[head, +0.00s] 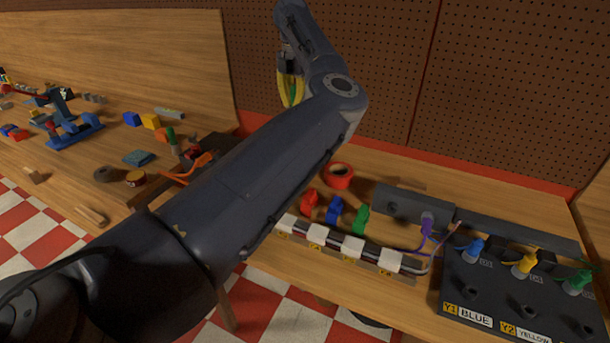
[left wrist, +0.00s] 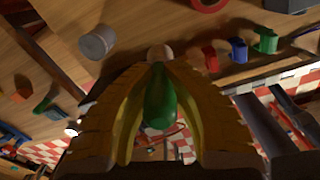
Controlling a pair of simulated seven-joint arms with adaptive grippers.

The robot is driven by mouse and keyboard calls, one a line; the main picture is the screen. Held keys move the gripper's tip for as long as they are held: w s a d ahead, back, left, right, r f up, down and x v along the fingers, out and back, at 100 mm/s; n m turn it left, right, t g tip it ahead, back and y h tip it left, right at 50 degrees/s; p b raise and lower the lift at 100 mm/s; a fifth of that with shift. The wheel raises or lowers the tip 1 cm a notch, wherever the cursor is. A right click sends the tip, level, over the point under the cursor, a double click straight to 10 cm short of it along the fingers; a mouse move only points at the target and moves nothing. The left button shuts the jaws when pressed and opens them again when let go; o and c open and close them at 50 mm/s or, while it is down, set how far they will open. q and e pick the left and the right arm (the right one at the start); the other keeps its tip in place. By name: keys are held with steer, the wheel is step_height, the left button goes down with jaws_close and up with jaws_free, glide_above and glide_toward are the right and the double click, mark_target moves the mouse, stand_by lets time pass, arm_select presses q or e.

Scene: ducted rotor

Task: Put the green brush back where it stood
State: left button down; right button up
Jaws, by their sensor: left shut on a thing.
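My left gripper (head: 291,92) is raised in front of the pegboard in the head view, its yellow fingers pointing down. It is shut on the green brush (head: 299,93). In the left wrist view the brush (left wrist: 160,100) lies between the yellow fingers (left wrist: 158,75), with a pale rounded end showing at the fingertips. Its other end is partly hidden by the gripper. A grey cylinder (left wrist: 97,42) stands on the bench, left of the fingertips in the wrist view; my arm seems to hide it in the head view. My right gripper is not in view.
A red pot (head: 338,176) stands near the pegboard. Red (head: 310,200), blue (head: 334,211) and green (head: 360,219) clips stand behind a cable strip (head: 350,247). A dark connector panel (head: 515,290) is at right. Blocks and tools clutter the bench at left.

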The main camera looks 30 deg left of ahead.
arm_select(q)
step_height(320, 180, down, 20)
steer(key=shift+r, duration=0.1)
stand_by(0.7)
steer(key=shift+f, duration=0.2)
steer(key=c, duration=1.5)
jaws_free()
step_height(320, 180, up, 12)
steer(key=shift+r, duration=0.15)
steer(key=shift+a, duration=0.1)
